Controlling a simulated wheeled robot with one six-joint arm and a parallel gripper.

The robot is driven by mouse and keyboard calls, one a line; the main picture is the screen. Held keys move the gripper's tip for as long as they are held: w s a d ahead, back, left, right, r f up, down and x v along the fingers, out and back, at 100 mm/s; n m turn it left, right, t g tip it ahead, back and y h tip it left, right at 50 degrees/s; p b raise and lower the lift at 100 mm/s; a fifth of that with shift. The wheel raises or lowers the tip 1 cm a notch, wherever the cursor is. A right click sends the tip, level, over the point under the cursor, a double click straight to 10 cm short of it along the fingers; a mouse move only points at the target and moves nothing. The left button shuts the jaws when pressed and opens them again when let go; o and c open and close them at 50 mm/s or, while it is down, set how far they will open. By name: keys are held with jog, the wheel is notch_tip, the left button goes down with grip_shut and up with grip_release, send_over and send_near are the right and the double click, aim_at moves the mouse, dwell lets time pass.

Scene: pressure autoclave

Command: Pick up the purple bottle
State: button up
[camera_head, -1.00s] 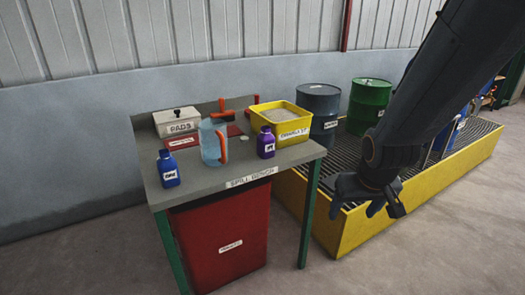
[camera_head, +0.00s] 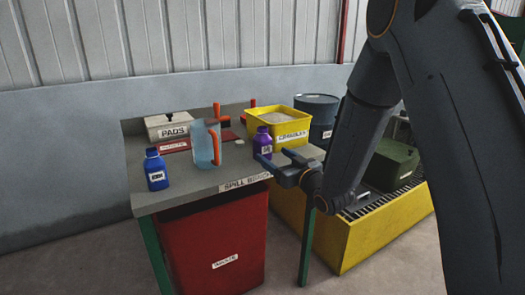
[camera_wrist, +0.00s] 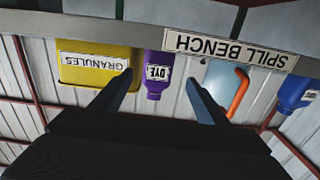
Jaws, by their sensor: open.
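The purple bottle (camera_head: 262,142) stands upright on the grey spill bench (camera_head: 205,190), near its right front edge, just in front of the yellow granules tub. My gripper (camera_head: 270,168) is open and empty at the bench's front right edge, a little in front of the bottle and apart from it. In the wrist view, which is upside down, the purple bottle (camera_wrist: 158,72) with its "DYE" label shows beyond and between the two open fingers (camera_wrist: 158,90), closer to the left finger.
The yellow granules tub (camera_head: 278,122) is close behind the bottle. A clear jug (camera_head: 204,145) with an orange handle and a blue bottle (camera_head: 155,170) stand to the left. A pads box (camera_head: 168,127) is at the back. A red bin (camera_head: 225,240) is under the bench.

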aim_at(267, 147)
jog(key=shift+r+x, duration=0.1)
jog(key=shift+x, duration=1.5)
jog(key=shift+r+x, duration=0.15)
jog(key=shift+x, duration=1.4)
jog(key=shift+w+d, duration=0.1)
jog(key=shift+d, duration=0.1)
jog(key=c, duration=1.3)
jog(key=shift+c, duration=0.3)
jog(key=shift+r, duration=0.15)
